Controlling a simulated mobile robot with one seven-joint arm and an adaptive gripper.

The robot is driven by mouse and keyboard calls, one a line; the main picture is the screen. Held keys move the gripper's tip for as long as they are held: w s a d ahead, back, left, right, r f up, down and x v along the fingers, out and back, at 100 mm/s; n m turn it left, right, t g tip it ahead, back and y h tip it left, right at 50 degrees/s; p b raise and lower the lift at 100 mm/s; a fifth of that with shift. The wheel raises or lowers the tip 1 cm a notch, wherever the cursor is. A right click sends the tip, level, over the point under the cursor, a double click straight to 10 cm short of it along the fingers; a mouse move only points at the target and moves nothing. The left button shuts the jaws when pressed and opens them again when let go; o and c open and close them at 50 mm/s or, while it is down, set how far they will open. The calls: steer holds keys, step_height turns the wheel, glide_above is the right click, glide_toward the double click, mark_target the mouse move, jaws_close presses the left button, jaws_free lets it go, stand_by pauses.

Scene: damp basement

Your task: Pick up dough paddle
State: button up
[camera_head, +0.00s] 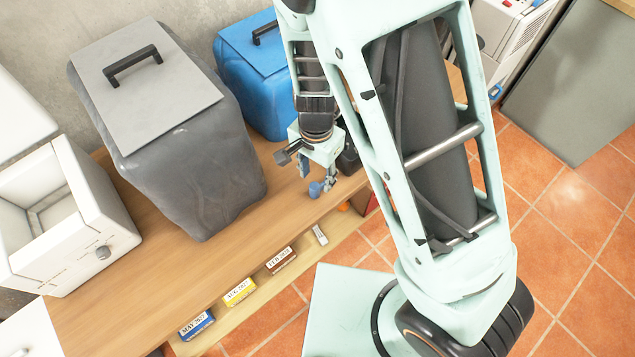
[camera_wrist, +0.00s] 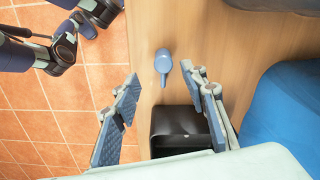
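A small blue object, which looks like the dough paddle (camera_wrist: 163,62), lies on the wooden bench top (camera_wrist: 180,25). In the wrist view its rounded end is farther away and its narrow end points toward me. In the head view it shows as a small blue shape (camera_head: 316,188) near the bench's front edge, just below my gripper (camera_head: 318,165). In the wrist view my gripper (camera_wrist: 160,75) is open and empty. Its two fingers stand on either side of the paddle in the picture; the exact height gap is hard to tell.
A black box (camera_wrist: 183,128) stands close to the paddle. A blue container (camera_head: 250,70) and a large grey lidded container (camera_head: 170,130) stand on the bench, left of my arm. A white appliance (camera_head: 70,215) is at far left. Small labelled boxes (camera_head: 240,291) sit on a lower shelf.

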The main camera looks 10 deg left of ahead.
mark_target(315, 185)
steer(key=shift+w+a+f+b, duration=0.1)
steer(key=shift+f+b, duration=0.1)
steer(key=shift+f, duration=1.15)
steer(key=shift+w+a+f+b, duration=0.1)
steer(key=shift+f+b, duration=0.05)
steer(key=shift+f, duration=1.15)
steer(key=shift+c, duration=0.4)
jaws_close()
